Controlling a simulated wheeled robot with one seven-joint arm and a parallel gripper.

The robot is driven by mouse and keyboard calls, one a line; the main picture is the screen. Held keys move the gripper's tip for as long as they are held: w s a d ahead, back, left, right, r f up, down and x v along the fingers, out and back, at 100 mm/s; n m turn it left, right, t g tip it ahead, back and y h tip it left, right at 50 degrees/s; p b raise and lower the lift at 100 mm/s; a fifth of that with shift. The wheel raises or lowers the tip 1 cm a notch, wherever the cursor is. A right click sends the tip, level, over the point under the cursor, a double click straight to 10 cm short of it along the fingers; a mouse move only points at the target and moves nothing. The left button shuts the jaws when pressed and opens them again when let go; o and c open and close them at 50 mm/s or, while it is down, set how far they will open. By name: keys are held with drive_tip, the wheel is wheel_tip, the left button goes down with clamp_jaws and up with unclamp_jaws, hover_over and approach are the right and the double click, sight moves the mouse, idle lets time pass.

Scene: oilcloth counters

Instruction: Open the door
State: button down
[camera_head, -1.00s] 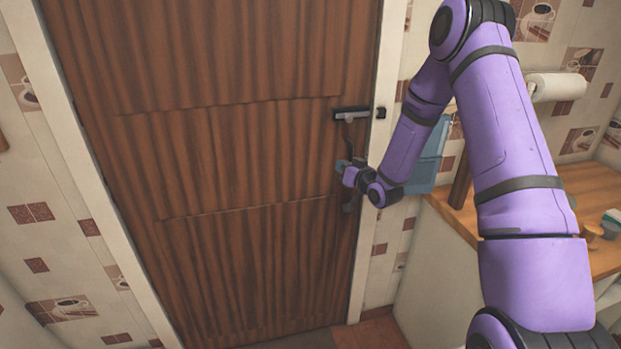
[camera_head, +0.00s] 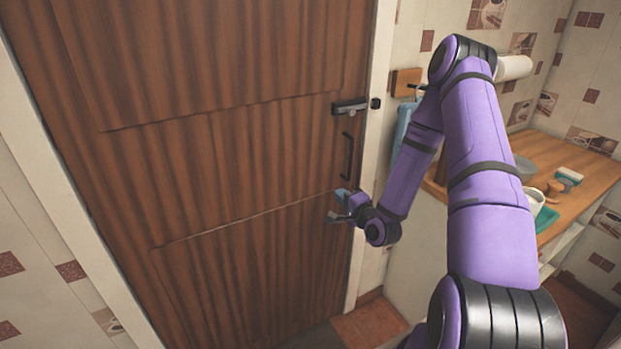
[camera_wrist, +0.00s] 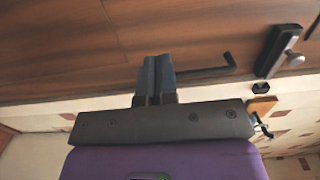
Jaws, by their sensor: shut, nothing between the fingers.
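The brown wooden door (camera_head: 230,180) fills the left and middle of the head view and looks shut in its pale frame. Near its right edge are a dark latch (camera_head: 350,106) and, below it, a black upright bar handle (camera_head: 347,155). My gripper (camera_head: 338,205) is just below the handle, close to the door. In the wrist view, my gripper's fingers (camera_wrist: 157,75) are together with nothing between them. The handle (camera_wrist: 215,71) runs right from behind them, its near part hidden. I cannot tell whether they touch. The latch (camera_wrist: 280,50) is further right.
Right of the door frame (camera_head: 371,150), a light blue cloth (camera_head: 403,122) hangs below a wooden wall hook (camera_head: 405,82). A wooden counter (camera_head: 590,185) with several small items stands at the right. A paper roll (camera_head: 514,67) is on the wall.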

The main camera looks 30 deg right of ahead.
sight(317, 174)
drive_tip(key=w, duration=0.9)
drive_tip(key=w+a, duration=0.1)
drive_tip(key=w, duration=0.3)
drive_tip(key=shift+w, duration=0.4)
drive_tip(key=shift+d, duration=0.1)
